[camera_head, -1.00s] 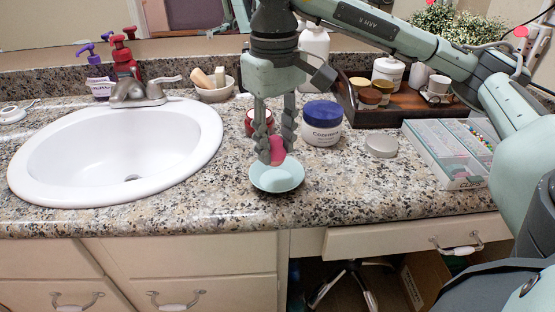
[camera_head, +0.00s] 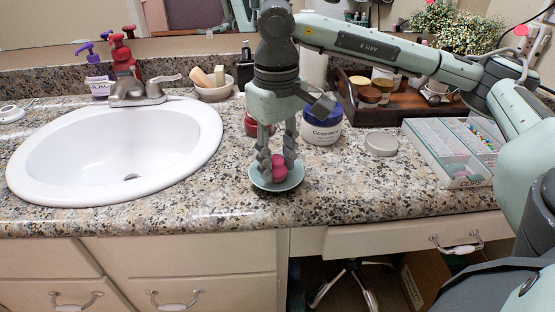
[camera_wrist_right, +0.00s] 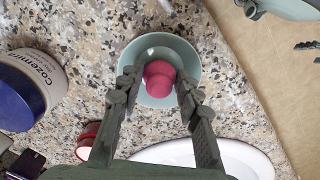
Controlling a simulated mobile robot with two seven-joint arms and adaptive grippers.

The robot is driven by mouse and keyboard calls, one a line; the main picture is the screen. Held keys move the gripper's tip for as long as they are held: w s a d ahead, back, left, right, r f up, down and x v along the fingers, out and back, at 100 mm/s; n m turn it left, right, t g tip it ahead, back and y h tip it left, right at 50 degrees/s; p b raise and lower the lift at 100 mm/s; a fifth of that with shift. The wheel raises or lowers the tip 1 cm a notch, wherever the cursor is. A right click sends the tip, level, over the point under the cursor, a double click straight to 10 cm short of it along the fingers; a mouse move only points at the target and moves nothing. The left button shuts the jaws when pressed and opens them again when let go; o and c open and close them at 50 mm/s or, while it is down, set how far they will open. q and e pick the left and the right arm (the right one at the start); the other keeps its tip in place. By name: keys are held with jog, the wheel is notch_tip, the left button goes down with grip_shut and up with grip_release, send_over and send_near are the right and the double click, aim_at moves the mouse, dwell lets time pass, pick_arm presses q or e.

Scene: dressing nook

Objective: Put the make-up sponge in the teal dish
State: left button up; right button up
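The pink make-up sponge (camera_head: 278,170) is between the fingertips of my right gripper (camera_head: 278,163), down inside the teal dish (camera_head: 258,182). The wrist view shows the sponge (camera_wrist_right: 160,80) over the middle of the dish (camera_wrist_right: 190,57), with a fingertip close on either side. The gripper appears shut on it. I cannot tell whether the sponge touches the dish bottom. Dark tips at the right edge of the wrist view may be my left gripper (camera_wrist_right: 307,46); their state is unclear.
A blue-lidded jar (camera_head: 322,124) and a red jar (camera_head: 252,125) stand just behind the dish. A round grey lid (camera_head: 381,144) and a clear-topped box (camera_head: 449,152) lie to the right. The sink (camera_head: 125,150) is to the left. The counter's front edge is close.

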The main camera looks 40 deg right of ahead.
aim_at(276, 158)
jog(key=o, duration=0.4)
pick_arm(q)
jog(key=shift+s+a+f, duration=0.2)
jog(key=shift+s+a, duration=0.05)
jog(key=shift+s, duration=0.25)
pick_arm(e)
jog(key=shift+r, duration=0.45)
notch_tip(276, 158, up, 9)
jog(key=shift+a+f+p, duration=0.1)
jog(key=shift+a+p, duration=0.05)
jog(key=shift+p, duration=0.25)
pick_arm(q)
jog(key=shift+w+d+f+p, duration=0.1)
jog(key=shift+w+f+p, duration=0.1)
jog(key=shift+f, duration=0.55)
jog(key=shift+w+d+f+p, duration=0.1)
jog(key=shift+f+p, duration=0.05)
jog(key=shift+f, duration=0.55)
jog(key=shift+w+f+p, duration=0.1)
jog(key=shift+f+p, duration=0.1)
jog(key=shift+f, duration=0.55)
pick_arm(e)
jog(key=shift+r, duration=1.3)
